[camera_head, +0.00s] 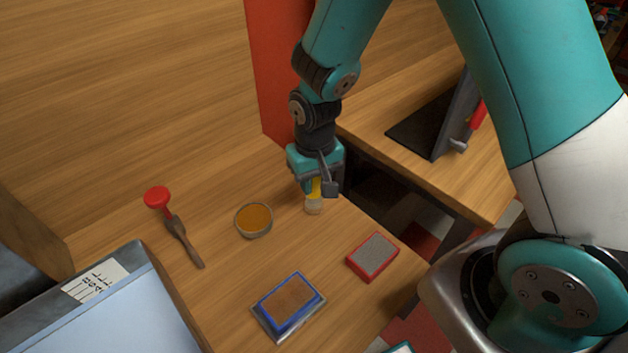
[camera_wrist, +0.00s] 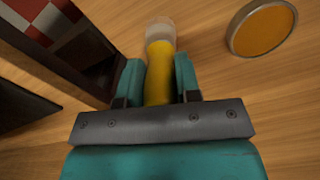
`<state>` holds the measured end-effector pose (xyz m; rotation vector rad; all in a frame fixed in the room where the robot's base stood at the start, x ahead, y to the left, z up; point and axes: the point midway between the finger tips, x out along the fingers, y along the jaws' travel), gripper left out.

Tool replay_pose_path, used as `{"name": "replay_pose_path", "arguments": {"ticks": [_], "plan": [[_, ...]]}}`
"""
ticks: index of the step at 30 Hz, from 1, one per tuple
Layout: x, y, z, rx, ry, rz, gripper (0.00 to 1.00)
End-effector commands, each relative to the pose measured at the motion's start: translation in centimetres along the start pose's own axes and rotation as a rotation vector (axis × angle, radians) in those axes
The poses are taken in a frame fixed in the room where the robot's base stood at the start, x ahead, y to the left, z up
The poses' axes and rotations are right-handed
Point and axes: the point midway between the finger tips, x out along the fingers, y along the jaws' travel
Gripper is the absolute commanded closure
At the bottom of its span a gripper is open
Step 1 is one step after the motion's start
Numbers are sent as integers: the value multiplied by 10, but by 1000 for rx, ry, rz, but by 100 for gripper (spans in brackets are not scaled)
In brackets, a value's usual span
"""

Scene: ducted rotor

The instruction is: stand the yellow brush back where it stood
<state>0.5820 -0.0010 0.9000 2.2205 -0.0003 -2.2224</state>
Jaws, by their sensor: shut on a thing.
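My gripper (camera_head: 316,187) is low over the wooden table, at its edge by the gap. It is shut on the yellow brush (camera_head: 313,196), whose pale, whitish end points down close to the tabletop. I cannot tell whether that end touches the wood. In the wrist view the yellow brush (camera_wrist: 160,72) lies between the two teal fingers of my gripper (camera_wrist: 160,82), its pale end beyond the fingertips. The upper part of the brush is hidden by my gripper in the head view.
A round dish with an orange-brown top (camera_head: 254,220) stands left of the brush. A red-framed grey block (camera_head: 372,257) and a blue-framed brown pad (camera_head: 289,304) lie nearer. A red-knobbed tool (camera_head: 176,225) lies left. A dark gap (camera_head: 385,200) separates this table from another table (camera_head: 470,185).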

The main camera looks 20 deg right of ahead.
Motion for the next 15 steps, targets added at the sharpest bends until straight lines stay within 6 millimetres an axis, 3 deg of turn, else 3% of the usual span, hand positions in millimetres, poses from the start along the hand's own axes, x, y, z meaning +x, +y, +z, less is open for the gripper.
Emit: {"name": "replay_pose_path", "arguments": {"ticks": [12,13,15], "plan": [[8,0,0,0,1,0,93],[8,0,0,0,1,0,64],[7,0,0,0,1,0,48]]}}
